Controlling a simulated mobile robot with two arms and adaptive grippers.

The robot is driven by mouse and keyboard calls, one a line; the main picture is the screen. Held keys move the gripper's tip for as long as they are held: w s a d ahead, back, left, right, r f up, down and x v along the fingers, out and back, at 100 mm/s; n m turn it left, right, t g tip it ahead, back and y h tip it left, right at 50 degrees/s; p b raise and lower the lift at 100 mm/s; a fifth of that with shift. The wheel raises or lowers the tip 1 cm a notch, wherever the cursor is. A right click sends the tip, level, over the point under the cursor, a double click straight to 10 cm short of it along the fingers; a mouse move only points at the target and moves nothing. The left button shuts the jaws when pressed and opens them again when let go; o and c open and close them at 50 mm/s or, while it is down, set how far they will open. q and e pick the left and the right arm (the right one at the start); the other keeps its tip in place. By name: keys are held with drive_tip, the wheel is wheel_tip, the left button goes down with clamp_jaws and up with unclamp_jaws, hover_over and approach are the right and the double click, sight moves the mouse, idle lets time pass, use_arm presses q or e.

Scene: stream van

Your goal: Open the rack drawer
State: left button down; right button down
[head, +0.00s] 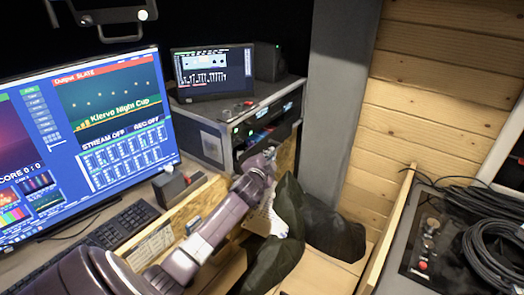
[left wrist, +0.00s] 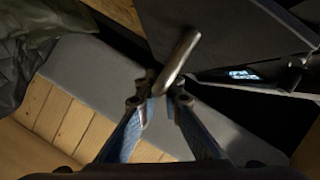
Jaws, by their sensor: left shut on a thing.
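The rack (head: 210,145) stands under the small monitor in the head view, its front carrying lit units. My left gripper (head: 268,163) is at the lower part of the rack front, and my arm hides much of that area. In the left wrist view its blue-padded fingers (left wrist: 165,100) are shut on a silver bar handle (left wrist: 180,60). The handle joins a dark panel (left wrist: 225,35), which looks like the drawer front. How far the drawer stands out, I cannot tell. My right gripper is in neither view.
A dark green cloth or bag (head: 285,230) and a black bag (head: 335,232) lie right of my arm, close to it. The desk with a large monitor (head: 110,120) and keyboard (head: 110,235) is at left. A case with coiled cables (head: 495,245) is at right.

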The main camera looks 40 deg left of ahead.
use_arm(q)
drive_tip(key=w+d, duration=0.1)
drive_tip(key=d, duration=1.4)
drive_tip(key=shift+w+d, duration=0.35)
drive_tip(key=shift+d, duration=0.05)
drive_tip(key=c, duration=2.1)
unclamp_jaws()
drive_tip(key=v, duration=1.2)
